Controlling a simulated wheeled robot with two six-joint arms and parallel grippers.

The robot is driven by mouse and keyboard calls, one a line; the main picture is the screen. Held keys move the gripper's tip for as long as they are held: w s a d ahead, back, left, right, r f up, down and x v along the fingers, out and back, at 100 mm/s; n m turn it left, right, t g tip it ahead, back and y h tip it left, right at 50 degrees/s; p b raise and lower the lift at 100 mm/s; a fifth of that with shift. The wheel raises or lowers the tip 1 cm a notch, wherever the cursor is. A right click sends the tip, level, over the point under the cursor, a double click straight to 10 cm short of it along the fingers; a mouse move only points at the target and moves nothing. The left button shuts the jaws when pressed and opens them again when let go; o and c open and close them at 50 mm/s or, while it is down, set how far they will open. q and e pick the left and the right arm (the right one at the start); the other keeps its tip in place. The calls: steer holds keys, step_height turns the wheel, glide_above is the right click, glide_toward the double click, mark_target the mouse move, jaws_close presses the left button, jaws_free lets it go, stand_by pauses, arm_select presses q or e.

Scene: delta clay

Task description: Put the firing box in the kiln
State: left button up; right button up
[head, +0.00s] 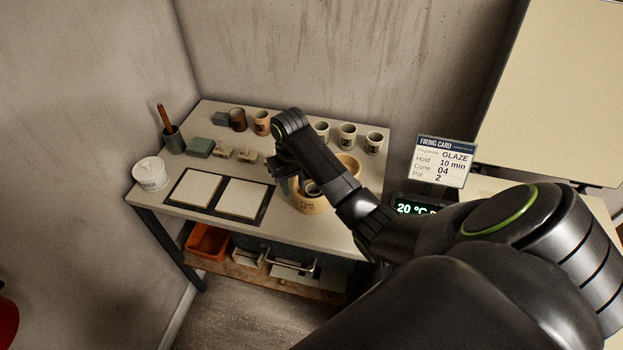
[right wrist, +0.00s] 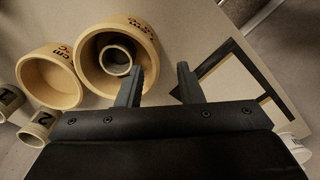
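A round tan box (head: 312,206) with dark lettering, which I take for the firing box, stands on the table with a small grey cup (head: 312,188) inside. In the right wrist view the box (right wrist: 88,72) and the cup (right wrist: 116,58) show from above. My right gripper (right wrist: 162,82) is open and empty. In that view one finger overlaps the box's right rim and the other is apart from it, to the right. In the head view the right gripper (head: 287,186) is at the box's left. The kiln's lit display (head: 411,208) reads 20 °C; my arm hides most of the kiln.
A second round tan container (right wrist: 50,77) stands beside the box. Two pale boards (head: 195,188) lie left of it. Several small cups (head: 347,134) stand at the back. A firing card (head: 445,161) and a large pale raised panel (head: 552,90) are at right.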

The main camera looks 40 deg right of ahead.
mark_target(296, 192)
steer(key=shift+w+d+f+p, duration=0.1)
steer(key=shift+d+f+p, duration=0.15)
steer(key=shift+f, duration=1.15)
steer(key=shift+d+f+p, duration=0.1)
steer(key=shift+f+p, duration=0.2)
steer(key=shift+f, duration=1.05)
steer(key=shift+c, duration=0.4)
jaws_close()
